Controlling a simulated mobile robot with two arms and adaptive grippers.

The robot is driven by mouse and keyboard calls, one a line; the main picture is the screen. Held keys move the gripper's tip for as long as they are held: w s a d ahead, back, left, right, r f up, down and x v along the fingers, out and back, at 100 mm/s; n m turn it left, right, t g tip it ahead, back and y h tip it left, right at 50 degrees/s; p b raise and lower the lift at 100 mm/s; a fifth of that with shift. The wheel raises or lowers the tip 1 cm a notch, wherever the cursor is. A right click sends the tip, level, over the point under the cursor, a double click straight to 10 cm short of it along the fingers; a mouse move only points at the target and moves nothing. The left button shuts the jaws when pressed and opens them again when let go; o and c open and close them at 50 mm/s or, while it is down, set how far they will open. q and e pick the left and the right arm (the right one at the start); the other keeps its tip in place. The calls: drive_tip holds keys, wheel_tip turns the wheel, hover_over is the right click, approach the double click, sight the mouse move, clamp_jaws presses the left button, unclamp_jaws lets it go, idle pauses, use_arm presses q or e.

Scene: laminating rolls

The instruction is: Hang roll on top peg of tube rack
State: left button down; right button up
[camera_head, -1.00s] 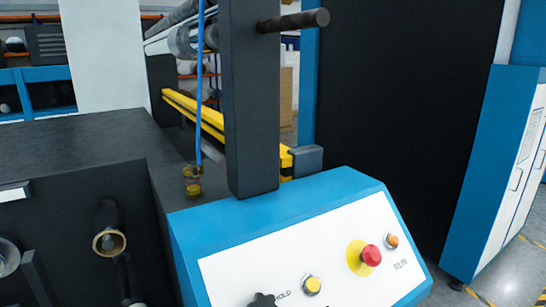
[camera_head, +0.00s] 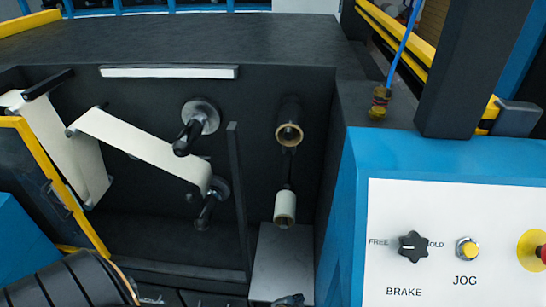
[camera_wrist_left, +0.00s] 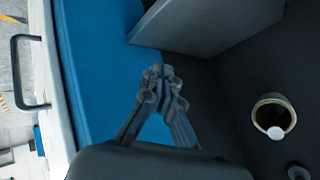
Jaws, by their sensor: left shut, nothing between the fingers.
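In the head view, two short tubes sit one above the other on the tube rack (camera_head: 290,163) at the right of the dark recess. The upper one is a dark roll (camera_head: 289,112) with a tan rim, around a peg whose end shows in its opening. The lower one is a cream tube (camera_head: 285,206). My left gripper (camera_head: 291,299) shows at the bottom edge, below both and apart from them. In the left wrist view it (camera_wrist_left: 163,75) is shut and empty; a tan-rimmed tube end (camera_wrist_left: 258,105) with a pale disc inside lies to its right. My right gripper is out of view.
A cream web (camera_head: 140,145) runs over rollers at the left, beside a yellow-edged frame (camera_head: 65,185). A dark upright bar (camera_head: 239,200) stands left of the rack. A blue control console (camera_head: 350,215) bounds the right. A grey box (camera_head: 281,262) lies below the rack.

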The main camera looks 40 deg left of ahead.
use_arm(q)
drive_tip(key=w+a+r+m+t+y+p, duration=0.1)
drive_tip(key=w+a+r+t+y, duration=0.2)
drive_tip(key=r, duration=1)
drive_tip(key=w+a+r+t, duration=0.1)
drive_tip(key=w+a+r, duration=0.3)
drive_tip(key=r, duration=0.8)
drive_tip(key=s+a+r+t+y+p, duration=0.1)
drive_tip(key=a+r+y, duration=0.2)
drive_tip(key=r, duration=0.7)
drive_tip(key=s+a+r+t+y, duration=0.1)
drive_tip(key=a+r+y, duration=0.25)
drive_tip(key=r, duration=0.65)
drive_tip(key=x, duration=0.7)
drive_tip(key=shift+w+f+h, duration=0.25)
drive_tip(key=shift+w+h, duration=0.1)
drive_tip(key=shift+h, duration=0.1)
drive_tip(key=shift+w+a, duration=0.1)
